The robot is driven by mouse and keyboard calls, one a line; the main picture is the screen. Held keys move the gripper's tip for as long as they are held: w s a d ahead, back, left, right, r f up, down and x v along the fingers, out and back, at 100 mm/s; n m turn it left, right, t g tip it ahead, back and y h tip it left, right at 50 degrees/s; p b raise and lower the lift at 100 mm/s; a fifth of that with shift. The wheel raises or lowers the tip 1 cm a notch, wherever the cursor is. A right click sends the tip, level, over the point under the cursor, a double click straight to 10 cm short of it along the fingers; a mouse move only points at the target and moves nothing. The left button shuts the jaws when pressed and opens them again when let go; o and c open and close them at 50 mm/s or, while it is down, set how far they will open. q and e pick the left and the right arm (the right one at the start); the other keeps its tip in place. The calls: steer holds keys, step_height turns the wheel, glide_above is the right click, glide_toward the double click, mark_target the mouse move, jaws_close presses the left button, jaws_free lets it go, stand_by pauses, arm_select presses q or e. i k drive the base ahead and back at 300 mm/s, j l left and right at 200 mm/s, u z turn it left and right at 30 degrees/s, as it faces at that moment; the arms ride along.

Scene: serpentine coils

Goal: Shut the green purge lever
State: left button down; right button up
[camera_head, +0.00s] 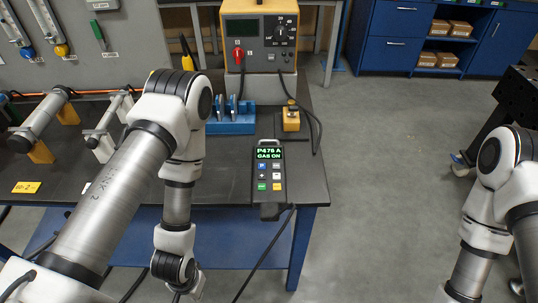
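The green purge lever (98,31) is on the grey wall panel at the upper left. Its handle stands close to upright, with a slight tilt, above a small white plate. I cannot tell from its look whether the valve is open. My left arm reaches over the bench and its wrist bends down in front of the bench edge, well apart from the lever.
Flowmeters with a blue knob (28,53) and a yellow knob (62,50) hang left of the lever. A pendant (269,174) reads "GAS ON". A yellow power unit (260,43) and blue rack (232,123) stand at the back.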

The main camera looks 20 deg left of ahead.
mark_target(93, 22)
steer(key=u, duration=1.5)
steer(key=i+j+z, duration=0.1)
steer(key=j+z, duration=0.3)
